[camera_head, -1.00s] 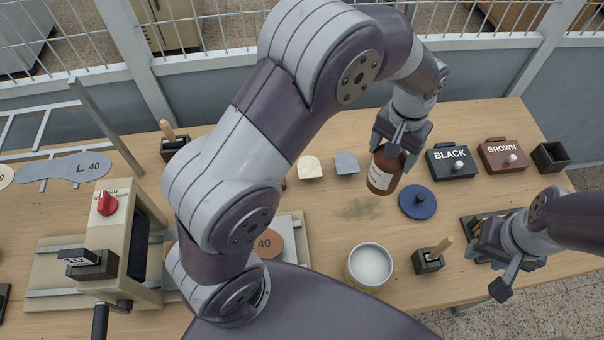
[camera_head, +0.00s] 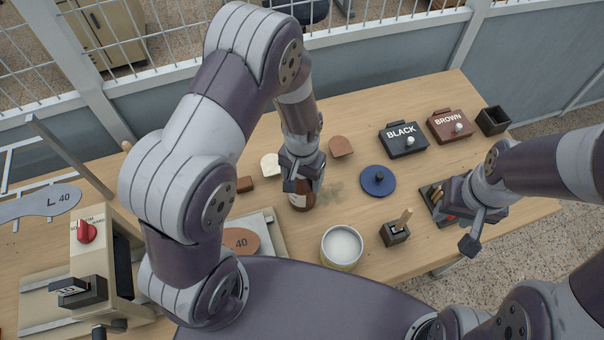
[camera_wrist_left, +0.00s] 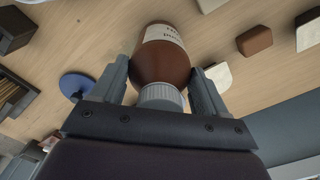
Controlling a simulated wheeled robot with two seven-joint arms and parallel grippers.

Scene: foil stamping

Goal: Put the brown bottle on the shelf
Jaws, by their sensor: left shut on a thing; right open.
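The brown bottle (camera_head: 302,201) with a pale label is in my left gripper (camera_head: 303,178), low over the middle of the table (camera_head: 335,283). The left wrist view shows the bottle (camera_wrist_left: 163,62) with its ribbed white cap between the two fingers of the left gripper (camera_wrist_left: 165,85). I cannot tell whether the bottle's base touches the table. My right gripper (camera_head: 477,228) is open at the table's right side, by a dark holder. I cannot pick out a shelf for certain.
A blue disc (camera_head: 378,181) with a knob lies right of the bottle. An open tin (camera_head: 342,247) and a small tool block (camera_head: 395,233) stand in front. BLACK (camera_head: 403,139) and BROWN (camera_head: 450,126) boxes are at the back right. The stamping press (camera_head: 100,250) is at left.

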